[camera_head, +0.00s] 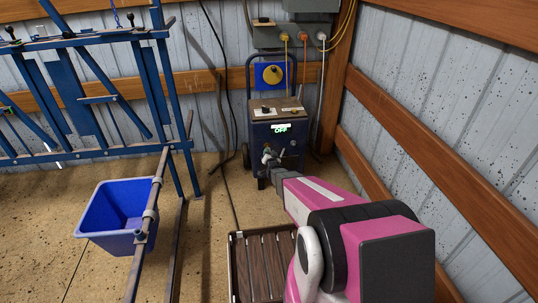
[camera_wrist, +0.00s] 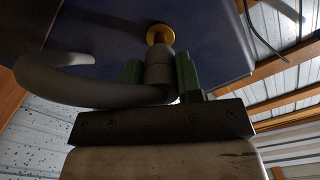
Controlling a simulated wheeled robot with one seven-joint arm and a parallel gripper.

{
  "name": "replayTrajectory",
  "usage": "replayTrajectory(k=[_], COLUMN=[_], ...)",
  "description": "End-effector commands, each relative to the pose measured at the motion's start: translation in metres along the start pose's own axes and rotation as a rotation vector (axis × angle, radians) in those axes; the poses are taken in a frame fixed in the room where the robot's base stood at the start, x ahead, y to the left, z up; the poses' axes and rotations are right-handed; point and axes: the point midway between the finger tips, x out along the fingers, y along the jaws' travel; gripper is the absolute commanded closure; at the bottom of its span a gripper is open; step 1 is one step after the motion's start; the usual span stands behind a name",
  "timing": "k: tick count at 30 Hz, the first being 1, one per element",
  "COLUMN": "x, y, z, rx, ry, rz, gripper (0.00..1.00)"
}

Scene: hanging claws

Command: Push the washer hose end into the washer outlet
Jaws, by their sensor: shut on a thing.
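The washer (camera_head: 262,138) is a dark blue cabinet on a wheeled frame, with a lit display reading OFF. In the wrist view its brass outlet (camera_wrist: 160,33) sticks out of the dark blue face (camera_wrist: 205,40). The grey hose end (camera_wrist: 158,72) is lined up with the outlet and appears to meet it; how deep it sits cannot be told. My gripper (camera_wrist: 159,78) is shut on the hose end between green fingers. The grey hose (camera_wrist: 70,85) loops off to the left. In the head view my gripper (camera_head: 267,159) is at the washer's front, where the outlet is hidden.
A blue bin (camera_head: 112,212) stands left, by a metal rail (camera_head: 150,215) and a blue rack (camera_head: 85,95). A slatted crate (camera_head: 238,275) lies on the floor near my arm. A wood-railed metal wall (camera_head: 440,130) runs close on the right. Cables hang behind the washer.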

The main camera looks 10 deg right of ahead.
Motion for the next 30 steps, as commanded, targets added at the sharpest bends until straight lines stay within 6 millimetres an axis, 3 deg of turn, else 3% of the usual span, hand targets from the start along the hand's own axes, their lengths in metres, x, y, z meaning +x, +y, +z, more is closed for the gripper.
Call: replayTrajectory(k=[30], x=[0.026], y=[0.000], z=[-0.001], rx=[0.000], ry=[0.000], rz=[0.000], gripper=[1.00])
